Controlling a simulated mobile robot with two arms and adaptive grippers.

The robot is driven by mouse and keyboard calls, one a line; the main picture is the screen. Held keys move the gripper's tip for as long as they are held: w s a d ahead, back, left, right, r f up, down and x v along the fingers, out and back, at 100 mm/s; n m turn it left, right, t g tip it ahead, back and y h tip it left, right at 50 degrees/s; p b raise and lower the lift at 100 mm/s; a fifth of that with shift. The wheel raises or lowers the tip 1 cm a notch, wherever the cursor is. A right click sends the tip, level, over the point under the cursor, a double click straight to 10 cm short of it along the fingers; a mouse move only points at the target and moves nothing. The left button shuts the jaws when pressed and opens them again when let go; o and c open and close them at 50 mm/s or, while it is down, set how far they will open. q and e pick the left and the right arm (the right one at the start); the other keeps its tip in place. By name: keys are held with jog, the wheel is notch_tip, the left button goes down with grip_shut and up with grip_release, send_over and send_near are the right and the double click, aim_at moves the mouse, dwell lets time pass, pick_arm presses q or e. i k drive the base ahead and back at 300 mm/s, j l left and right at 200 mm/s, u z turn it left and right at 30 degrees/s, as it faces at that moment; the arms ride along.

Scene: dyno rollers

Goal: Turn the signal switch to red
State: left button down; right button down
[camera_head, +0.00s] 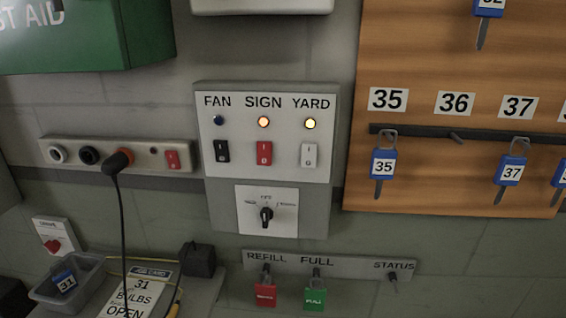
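A grey panel (267,95) on the wall carries lamps and rocker switches under the words FAN, SIGN and YARD. The FAN rocker (222,152) is black, the SIGN rocker (264,153) is red and the YARD rocker (309,155) is white. The FAN lamp is dark blue; the SIGN lamp (264,122) glows orange and the YARD lamp glows yellow. Below is a black rotary knob (266,215) on a white plate, its handle roughly upright; the small lettering around it is too blurred to read. No switch is clearly labelled as the signal switch. Neither gripper is in view.
A key board (460,60) is at right. Red (265,294) and green (315,298) tags hang below the panel. A grey bin (65,285) sits lower left.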

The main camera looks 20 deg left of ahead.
aim_at(266, 215)
jog(key=u, duration=0.8)
jog(key=j+z, duration=0.25)
jog(key=j, duration=0.15)
